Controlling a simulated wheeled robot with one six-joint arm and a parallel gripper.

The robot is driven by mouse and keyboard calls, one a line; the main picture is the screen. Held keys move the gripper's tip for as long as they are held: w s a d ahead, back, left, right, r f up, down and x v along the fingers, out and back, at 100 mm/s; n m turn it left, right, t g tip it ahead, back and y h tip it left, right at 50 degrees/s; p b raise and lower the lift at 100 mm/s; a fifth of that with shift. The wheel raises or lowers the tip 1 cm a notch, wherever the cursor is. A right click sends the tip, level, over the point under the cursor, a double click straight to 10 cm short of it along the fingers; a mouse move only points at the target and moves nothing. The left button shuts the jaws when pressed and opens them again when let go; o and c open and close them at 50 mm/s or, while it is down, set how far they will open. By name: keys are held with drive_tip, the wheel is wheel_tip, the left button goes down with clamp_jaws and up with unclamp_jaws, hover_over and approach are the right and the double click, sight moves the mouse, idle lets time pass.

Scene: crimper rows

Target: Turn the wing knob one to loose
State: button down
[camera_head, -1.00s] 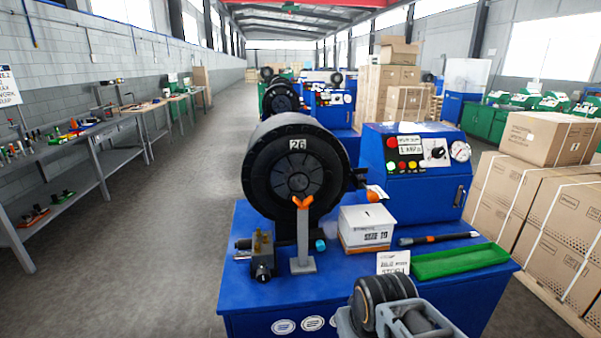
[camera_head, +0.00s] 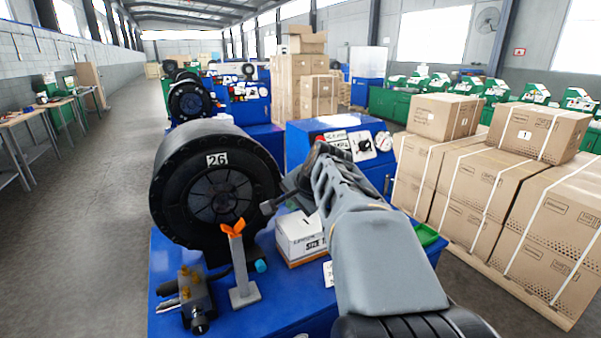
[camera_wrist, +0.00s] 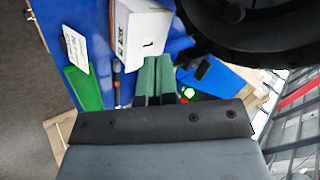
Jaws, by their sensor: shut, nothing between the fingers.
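The black wing knob (camera_head: 365,146) is on a pale plate on the blue control box (camera_head: 311,133), between the small display and the round gauge. Its exact pointer angle is too small to read. My gripper (camera_wrist: 157,60) shows in the wrist view as two green fingers, shut side by side with nothing between them. In the head view my grey arm rises in front of the bench and hides part of the control box. The knob is not clearly visible in the wrist view, and I see no contact with it.
The black crimper head marked 26 (camera_head: 215,190) stands left of my arm. A white box (camera_head: 298,238), an orange-tipped stand (camera_head: 240,270) and a valve block (camera_head: 194,298) are on the blue bench. Strapped cartons (camera_head: 500,190) stand to the right.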

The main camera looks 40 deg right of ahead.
drive_tip(key=w+d+r+m+t+h, duration=0.1)
drive_tip(key=d+r+m, duration=0.15)
drive_tip(key=d, duration=0.25)
drive_tip(key=w+d+r+m+t, duration=0.1)
drive_tip(key=d+r+m, duration=0.1)
drive_tip(key=d+m, duration=0.15)
drive_tip(key=shift+n, duration=0.4)
drive_tip(key=x, duration=0.3)
drive_tip(key=p+x, duration=0.1)
drive_tip(key=x, duration=0.1)
drive_tip(key=p+x, duration=0.1)
drive_tip(key=x, duration=0.2)
drive_tip(key=shift+w+d+f, duration=0.25)
drive_tip(key=shift+d, duration=0.2)
drive_tip(key=shift+w+d+r+p, duration=0.15)
drive_tip(key=shift+w+p, duration=0.35)
drive_tip(key=shift+w, duration=0.6)
drive_tip(key=shift+w+d+p, duration=0.15)
drive_tip(key=shift+w+p, duration=0.15)
drive_tip(key=shift+w, duration=0.55)
